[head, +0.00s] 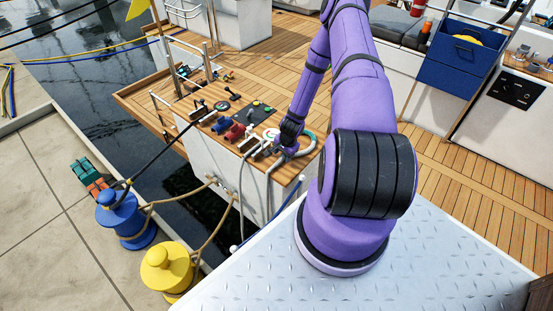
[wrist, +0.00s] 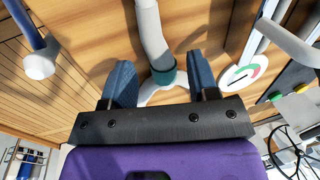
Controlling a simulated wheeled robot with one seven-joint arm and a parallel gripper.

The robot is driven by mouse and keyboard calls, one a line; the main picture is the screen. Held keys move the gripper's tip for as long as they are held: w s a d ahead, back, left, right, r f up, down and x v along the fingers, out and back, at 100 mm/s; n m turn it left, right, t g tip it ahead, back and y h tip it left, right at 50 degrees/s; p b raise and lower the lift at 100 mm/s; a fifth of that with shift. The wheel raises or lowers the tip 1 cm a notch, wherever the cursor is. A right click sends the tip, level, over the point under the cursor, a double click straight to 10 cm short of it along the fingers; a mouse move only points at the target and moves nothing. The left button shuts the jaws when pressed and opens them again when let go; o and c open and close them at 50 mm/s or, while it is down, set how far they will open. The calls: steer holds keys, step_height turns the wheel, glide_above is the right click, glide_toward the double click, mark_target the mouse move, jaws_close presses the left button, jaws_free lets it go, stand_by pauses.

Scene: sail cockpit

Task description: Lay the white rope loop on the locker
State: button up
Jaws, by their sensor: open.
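The white rope loop (wrist: 152,35) shows in the wrist view as a thick pale rope with a teal band, over a wooden surface. Its lower part forks below the band and is partly hidden by my gripper. My gripper (wrist: 161,82) is open, with one blue finger on each side of the banded part; I cannot tell whether either finger touches it. In the head view my gripper (head: 287,147) is low over the right end of the wood-topped white locker (head: 258,185).
A round gauge (wrist: 243,73) lies right of the fingers in the wrist view. Blue (head: 124,218) and yellow (head: 167,265) bollards stand on the dock.

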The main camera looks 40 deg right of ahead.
step_height(320, 180, up, 10)
steer(key=s, duration=0.2)
steer(key=shift+r, duration=0.15)
steer(key=w+a+r+n+t, duration=0.1)
steer(key=w+a+r+n, duration=0.15)
steer(key=r, duration=0.75)
steer(key=w+a+r+n, duration=0.2)
steer(key=w+r+n, duration=0.1)
steer(key=r, duration=0.7)
steer(key=s+a+r+n, duration=0.1)
steer(key=a+r+n, duration=0.1)
steer(key=a+r, duration=0.35)
steer(key=a+r+n, duration=0.1)
steer(key=a+r, duration=0.1)
steer(key=r, duration=0.7)
steer(key=s+a+r+n+t, duration=0.1)
steer(key=s+a+r+n, duration=0.1)
steer(key=s+a+r, duration=0.4)
steer(key=s+a+r+n, duration=0.3)
steer(key=s+r, duration=0.1)
steer(key=r, duration=0.4)
steer(key=s+a+r+n, duration=0.1)
steer(key=s+a+r, duration=0.1)
steer(key=s, duration=0.5)
steer(key=s+a+r+n+t, duration=0.1)
steer(key=s+r+n, duration=0.1)
steer(key=s+r, duration=0.2)
steer(key=s, duration=0.3)
steer(key=shift+a, duration=0.35)
